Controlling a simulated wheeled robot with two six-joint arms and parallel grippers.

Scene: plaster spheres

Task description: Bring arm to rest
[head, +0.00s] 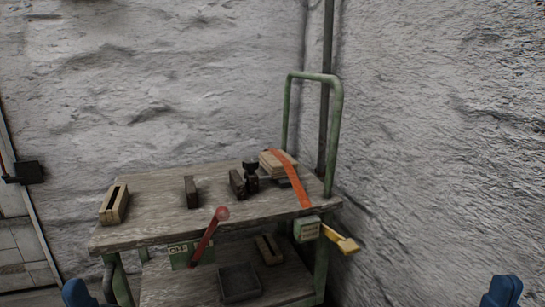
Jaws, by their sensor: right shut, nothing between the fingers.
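My right gripper (503,291) shows only as a blue part at the bottom right edge, shut and empty, in front of the rock wall and clear of the cart. A blue part of my left arm (76,293) shows at the bottom left corner, just left of the cart's leg in the picture. The left fingertips cannot be made out. Most of both arms is below the picture.
A wooden-topped cart (150,222) with a green rail (338,130) stands against the wall. It carries several dark and wooden blocks and an orange strap (292,180). A grey tray (240,294) sits below.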

